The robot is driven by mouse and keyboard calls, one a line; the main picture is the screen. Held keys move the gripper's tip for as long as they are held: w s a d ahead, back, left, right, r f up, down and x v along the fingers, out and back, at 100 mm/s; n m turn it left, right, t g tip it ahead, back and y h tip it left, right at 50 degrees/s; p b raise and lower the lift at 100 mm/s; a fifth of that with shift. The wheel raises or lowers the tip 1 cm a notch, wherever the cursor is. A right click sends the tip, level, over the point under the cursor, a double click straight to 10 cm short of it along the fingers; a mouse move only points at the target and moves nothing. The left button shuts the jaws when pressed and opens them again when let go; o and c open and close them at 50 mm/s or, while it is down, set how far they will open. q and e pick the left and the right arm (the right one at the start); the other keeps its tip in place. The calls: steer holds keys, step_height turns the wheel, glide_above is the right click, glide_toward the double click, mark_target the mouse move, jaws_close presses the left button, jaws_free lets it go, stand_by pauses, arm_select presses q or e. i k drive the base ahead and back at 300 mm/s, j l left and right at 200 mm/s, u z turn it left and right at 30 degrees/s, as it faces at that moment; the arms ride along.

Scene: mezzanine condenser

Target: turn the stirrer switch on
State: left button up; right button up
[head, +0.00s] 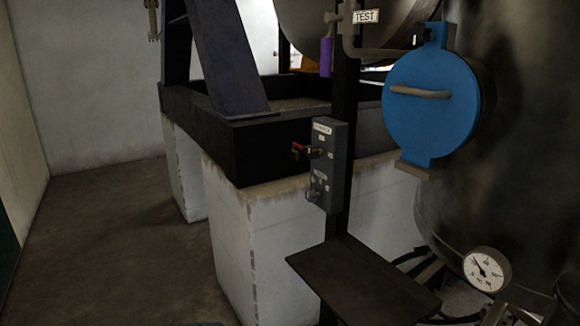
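A grey switch box (339,165) is fixed upright to a dark post near the middle of the view. Its upper switch has a red handle (301,149) that sticks out to the left. Below it is a smaller grey switch (314,194). Small white labels sit above each switch, but they are too small to read, so I cannot tell which is the stirrer switch or how either is set. Neither of my grippers is in view.
A dark shelf (355,282) juts out below the box. To the right are a large dark vessel with a blue round hatch (432,105) and a dial gauge (486,270). White plinths (265,240) stand behind. The floor (110,250) at left is clear.

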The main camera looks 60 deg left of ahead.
mark_target(313, 153)
steer(key=u, duration=1.75)
steer(key=i+j+z, duration=0.1)
steer(key=i+j, duration=0.2)
